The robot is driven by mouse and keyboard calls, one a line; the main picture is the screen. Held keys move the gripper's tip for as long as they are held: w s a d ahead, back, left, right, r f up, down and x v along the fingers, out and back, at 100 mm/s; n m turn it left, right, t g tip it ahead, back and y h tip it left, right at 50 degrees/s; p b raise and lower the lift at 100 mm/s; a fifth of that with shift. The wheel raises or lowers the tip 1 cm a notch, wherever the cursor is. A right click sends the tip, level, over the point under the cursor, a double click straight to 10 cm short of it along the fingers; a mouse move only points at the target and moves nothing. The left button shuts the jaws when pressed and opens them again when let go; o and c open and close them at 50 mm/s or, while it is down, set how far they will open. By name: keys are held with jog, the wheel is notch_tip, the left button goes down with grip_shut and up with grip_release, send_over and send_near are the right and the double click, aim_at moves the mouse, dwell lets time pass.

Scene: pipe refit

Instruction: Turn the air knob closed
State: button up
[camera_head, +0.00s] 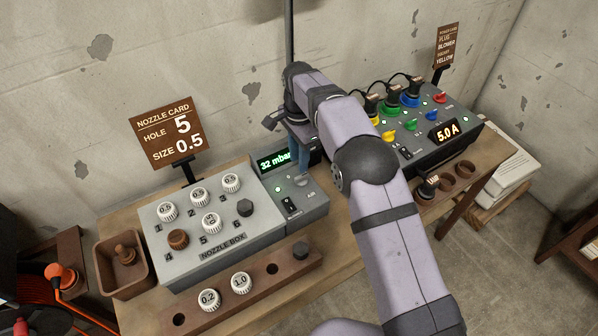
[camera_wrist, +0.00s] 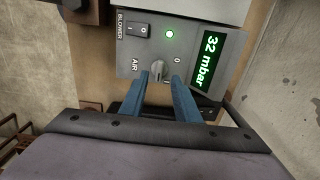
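The air knob (camera_wrist: 158,70) is a small grey knob beside the AIR label on the grey blower panel (camera_wrist: 190,30) in the wrist view. It also shows in the head view (camera_head: 301,180), on the panel in front of the arm. My gripper (camera_wrist: 161,80) has two blue fingers, apart, with their tips just short of the knob, one to each side. The fingers look empty. The green display (camera_wrist: 208,62) reads 32 mbar, and a green light (camera_wrist: 169,34) is lit. The BLOWER rocker switch (camera_wrist: 138,30) is beside the light.
The nozzle box (camera_head: 215,225) with several numbered nozzles stands left of the panel. A second box with coloured plugs and a 5.0 A display (camera_head: 446,133) stands to the right. The nozzle card (camera_head: 170,130) rises behind. A wooden rail (camera_head: 262,290) lies in front.

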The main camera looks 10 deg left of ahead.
aim_at(299, 177)
jog(key=shift+f+p, duration=1.15)
jog(key=shift+f, duration=2.25)
grip_shut()
